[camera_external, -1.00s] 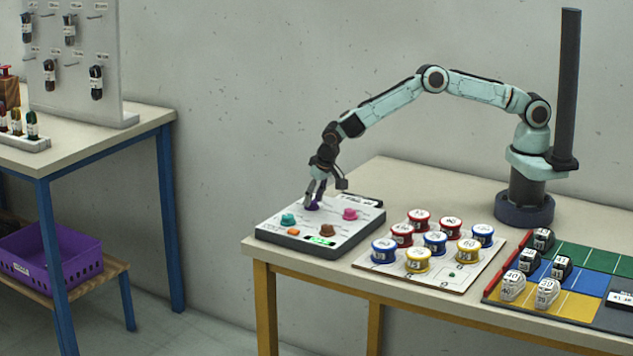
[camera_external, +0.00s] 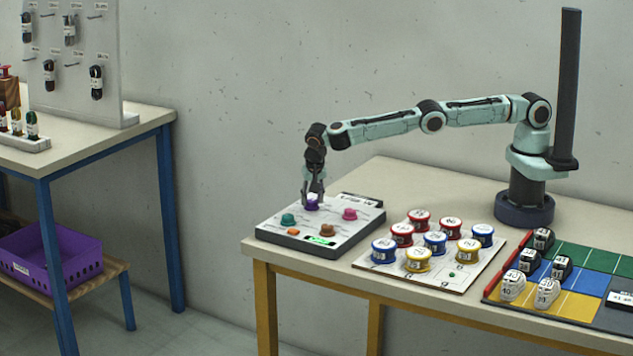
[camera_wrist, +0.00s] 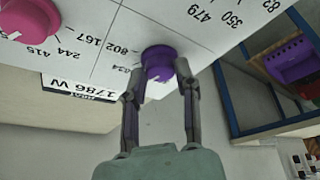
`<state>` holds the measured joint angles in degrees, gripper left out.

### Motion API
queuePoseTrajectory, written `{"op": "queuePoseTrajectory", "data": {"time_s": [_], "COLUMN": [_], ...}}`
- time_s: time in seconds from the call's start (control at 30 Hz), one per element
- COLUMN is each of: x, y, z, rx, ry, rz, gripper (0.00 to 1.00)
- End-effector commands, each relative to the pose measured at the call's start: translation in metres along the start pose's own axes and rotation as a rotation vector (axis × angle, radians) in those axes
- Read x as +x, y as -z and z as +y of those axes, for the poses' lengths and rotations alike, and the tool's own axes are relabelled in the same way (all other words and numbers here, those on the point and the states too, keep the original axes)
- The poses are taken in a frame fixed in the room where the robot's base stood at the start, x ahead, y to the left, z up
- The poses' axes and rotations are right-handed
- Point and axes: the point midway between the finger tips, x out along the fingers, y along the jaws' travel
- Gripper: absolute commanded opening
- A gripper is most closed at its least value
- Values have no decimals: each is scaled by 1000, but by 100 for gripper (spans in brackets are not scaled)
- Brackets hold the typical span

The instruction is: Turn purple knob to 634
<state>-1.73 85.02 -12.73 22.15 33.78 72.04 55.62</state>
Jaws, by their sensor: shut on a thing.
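The purple knob (camera_external: 312,203) stands at the back of the white control panel (camera_external: 340,232). My gripper (camera_external: 313,200) points down over it with a finger on either side. In the wrist view my gripper (camera_wrist: 160,80) is shut on the purple knob (camera_wrist: 158,62), which shows a small white mark on its side. Printed numbers lie on the panel around the knob; 802, 167, 479 and 350 can be read. A label ending in "34" sits next to the left finger, partly hidden.
The panel also carries a teal knob (camera_external: 288,219), a pink knob (camera_external: 349,214), a brown knob (camera_external: 327,230), an orange button (camera_external: 294,232) and a green display (camera_external: 321,240). A board of several spools (camera_external: 435,240) stands to the right.

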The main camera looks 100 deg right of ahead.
Motion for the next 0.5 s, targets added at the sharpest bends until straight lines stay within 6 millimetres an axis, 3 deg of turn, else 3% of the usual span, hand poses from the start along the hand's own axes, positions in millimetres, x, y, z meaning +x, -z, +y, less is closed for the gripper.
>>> {"op": "queuePoseTrajectory", "data": {"time_s": [0.3,0.33,0.4,0.5], "x": [1,1,1,1], "y": [-2,-2,-1,-1], "z": [0,0,0,0], "rx": [-4,-4,-3,-3], "ry": [-1,-1,-1,-1], "rz": [-2,-2,-2,-1], "gripper": [0,36,57,57]}}
